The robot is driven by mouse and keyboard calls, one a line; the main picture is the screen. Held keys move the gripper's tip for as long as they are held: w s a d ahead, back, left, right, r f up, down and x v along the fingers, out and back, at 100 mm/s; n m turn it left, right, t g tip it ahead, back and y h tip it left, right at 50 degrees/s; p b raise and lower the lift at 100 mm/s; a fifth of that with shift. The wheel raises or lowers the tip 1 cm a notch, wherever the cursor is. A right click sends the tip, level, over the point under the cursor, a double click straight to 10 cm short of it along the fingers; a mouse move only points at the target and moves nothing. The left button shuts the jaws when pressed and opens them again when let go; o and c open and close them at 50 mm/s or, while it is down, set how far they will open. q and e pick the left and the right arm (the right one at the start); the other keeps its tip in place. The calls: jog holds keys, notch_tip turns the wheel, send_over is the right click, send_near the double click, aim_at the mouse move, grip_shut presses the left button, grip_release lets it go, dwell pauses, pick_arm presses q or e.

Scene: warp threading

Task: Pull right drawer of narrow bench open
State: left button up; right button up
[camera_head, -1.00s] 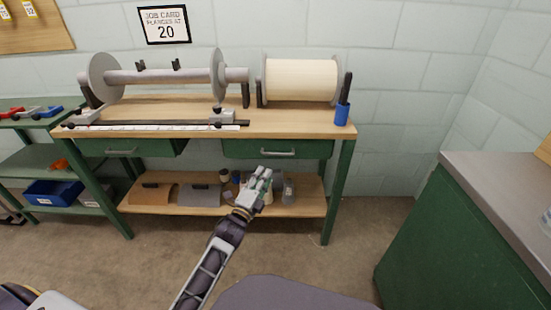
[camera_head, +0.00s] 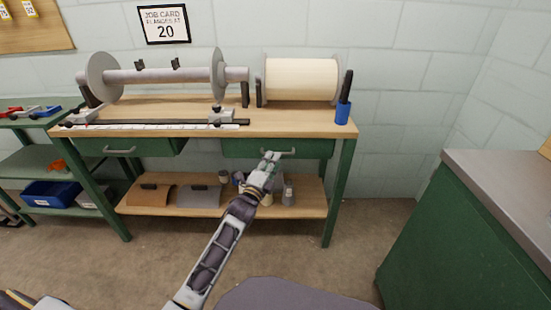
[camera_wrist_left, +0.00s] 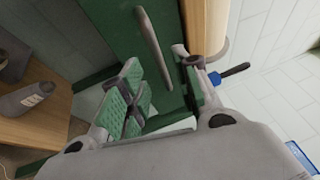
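The right drawer (camera_head: 240,149) of the narrow bench has a green front below the wooden top and looks shut. Its grey bar handle (camera_head: 290,152) is partly beside my left fingertips in the head view. My left gripper (camera_head: 269,162) is just in front of the drawer, near the handle's left end. In the left wrist view, the handle (camera_wrist_left: 152,48) lies ahead of the gap between the spread fingers of my left gripper (camera_wrist_left: 162,85). The gripper is open and empty, and I see no clear contact with the handle. My right gripper is not in view.
The bench top (camera_head: 300,120) carries a wound spool (camera_head: 302,80), a bare roller and a blue cup (camera_head: 342,113). The lower shelf (camera_head: 230,210) holds small containers and panels. A green cabinet (camera_head: 450,240) stands at right, with open floor between.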

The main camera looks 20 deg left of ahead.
pick_arm(q)
jog(key=b+x, duration=0.1)
jog(key=x, duration=0.2)
jog(key=shift+w, duration=0.25)
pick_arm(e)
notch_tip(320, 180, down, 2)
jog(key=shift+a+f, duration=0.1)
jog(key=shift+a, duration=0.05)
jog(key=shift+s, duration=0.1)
pick_arm(q)
jog(key=c, duration=0.7)
grip_shut()
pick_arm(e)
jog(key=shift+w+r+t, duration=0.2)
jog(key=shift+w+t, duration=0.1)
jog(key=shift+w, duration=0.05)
